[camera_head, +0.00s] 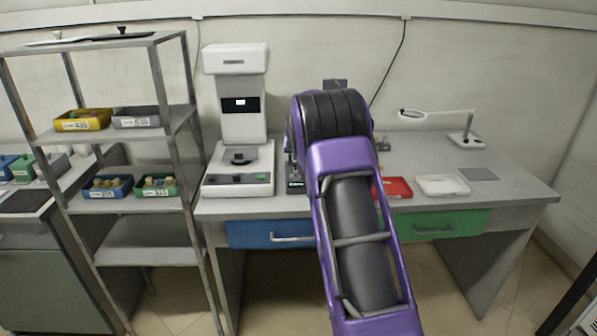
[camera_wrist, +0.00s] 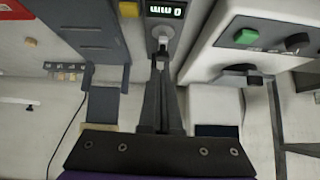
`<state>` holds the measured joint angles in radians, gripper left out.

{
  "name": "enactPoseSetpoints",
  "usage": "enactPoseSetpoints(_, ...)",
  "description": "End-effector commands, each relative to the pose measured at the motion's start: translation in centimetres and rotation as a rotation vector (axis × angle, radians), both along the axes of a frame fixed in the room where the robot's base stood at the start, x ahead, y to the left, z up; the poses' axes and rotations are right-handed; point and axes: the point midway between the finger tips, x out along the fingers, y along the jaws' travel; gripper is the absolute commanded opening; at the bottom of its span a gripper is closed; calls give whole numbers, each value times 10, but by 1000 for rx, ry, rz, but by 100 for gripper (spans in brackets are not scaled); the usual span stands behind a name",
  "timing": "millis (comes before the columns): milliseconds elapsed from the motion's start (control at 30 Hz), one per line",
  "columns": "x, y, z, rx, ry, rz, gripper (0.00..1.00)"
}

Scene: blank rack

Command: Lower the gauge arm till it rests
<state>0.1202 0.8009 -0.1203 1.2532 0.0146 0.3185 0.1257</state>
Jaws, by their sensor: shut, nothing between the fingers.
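The gauge stands on the bench, mostly hidden behind my arm in the head view, where its small lit display (camera_head: 295,184) shows at the arm's left edge. In the wrist view the display (camera_wrist: 165,11) is at the top edge, with lit characters that look like 0 mm. A pale round metal part (camera_wrist: 163,32) of the gauge sits just below it. My gripper (camera_wrist: 160,65) is shut and empty, its fingertips close to that metal part. I cannot tell whether they touch. I cannot clearly make out the gauge arm or whether it rests; my fingers cover that area.
A white measuring machine (camera_head: 238,183) with a green button stands close at left. A dark grey block (camera_wrist: 85,40) is beside the gauge. Right of my arm are a red tray (camera_head: 397,188), a white tray (camera_head: 442,186) and a magnifier lamp (camera_head: 466,139). The bench's right end is mostly free.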

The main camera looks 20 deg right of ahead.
Motion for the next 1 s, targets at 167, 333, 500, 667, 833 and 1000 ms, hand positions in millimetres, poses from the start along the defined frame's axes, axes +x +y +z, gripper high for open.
enactPoseSetpoints(167,-25,7,-6,-1,-4,0,0)
enactPoseSetpoints(333,-47,14,-14,-2,-6,1,0)
enactPoseSetpoints(500,-62,18,-19,-3,-6,-1,0)
enactPoseSetpoints(667,-67,19,-20,-3,-9,0,0)
enactPoseSetpoints(833,-68,19,-20,-3,-8,-1,0)
enactPoseSetpoints(1000,-67,19,-20,-3,-8,-1,0)
